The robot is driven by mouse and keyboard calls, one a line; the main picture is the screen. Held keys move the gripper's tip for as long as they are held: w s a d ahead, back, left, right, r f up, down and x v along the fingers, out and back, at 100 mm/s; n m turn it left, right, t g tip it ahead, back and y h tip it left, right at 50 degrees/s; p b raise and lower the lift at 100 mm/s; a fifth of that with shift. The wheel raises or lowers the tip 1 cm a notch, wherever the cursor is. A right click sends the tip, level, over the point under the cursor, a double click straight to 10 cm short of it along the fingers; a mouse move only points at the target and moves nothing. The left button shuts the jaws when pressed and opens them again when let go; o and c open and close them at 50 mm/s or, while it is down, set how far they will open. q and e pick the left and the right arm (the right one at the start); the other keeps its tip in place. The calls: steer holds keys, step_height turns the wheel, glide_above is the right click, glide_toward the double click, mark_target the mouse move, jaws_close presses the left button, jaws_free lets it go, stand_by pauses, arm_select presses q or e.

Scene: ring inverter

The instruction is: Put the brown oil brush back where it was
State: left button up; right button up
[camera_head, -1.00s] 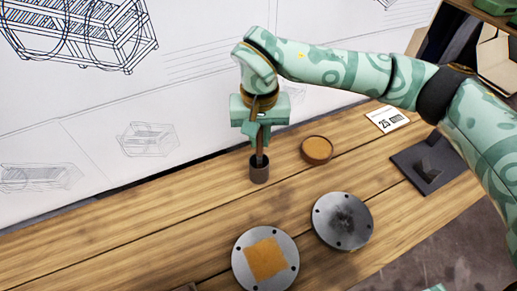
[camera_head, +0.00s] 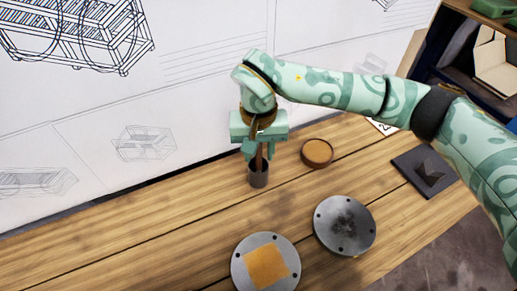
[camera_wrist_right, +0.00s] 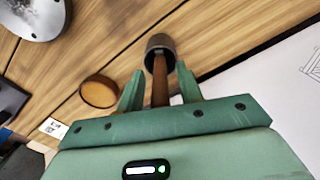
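The brown oil brush (camera_head: 265,152) stands with its lower end in a small dark cup (camera_head: 258,180) near the back of the wooden table. Its brown handle also shows in the right wrist view (camera_wrist_right: 160,82), rising from the cup (camera_wrist_right: 160,43). My right gripper (camera_head: 256,150) is above the cup, with the handle between its fingers. In the right wrist view its fingers (camera_wrist_right: 160,88) are apart, with gaps on both sides of the handle. The brush's lower end is hidden inside the cup. My left gripper is not in view.
A round brown-topped dish (camera_head: 317,153) stands right of the cup. Two round metal plates, one with an orange square (camera_head: 266,262) and one dark-stained (camera_head: 344,224), lie nearer the front. A dark square piece (camera_head: 425,171) lies at right. A white drawing-covered wall stands behind.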

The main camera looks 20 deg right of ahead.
step_height(320, 180, up, 12)
steer(key=p, duration=0.4)
steer(key=shift+r, duration=0.15)
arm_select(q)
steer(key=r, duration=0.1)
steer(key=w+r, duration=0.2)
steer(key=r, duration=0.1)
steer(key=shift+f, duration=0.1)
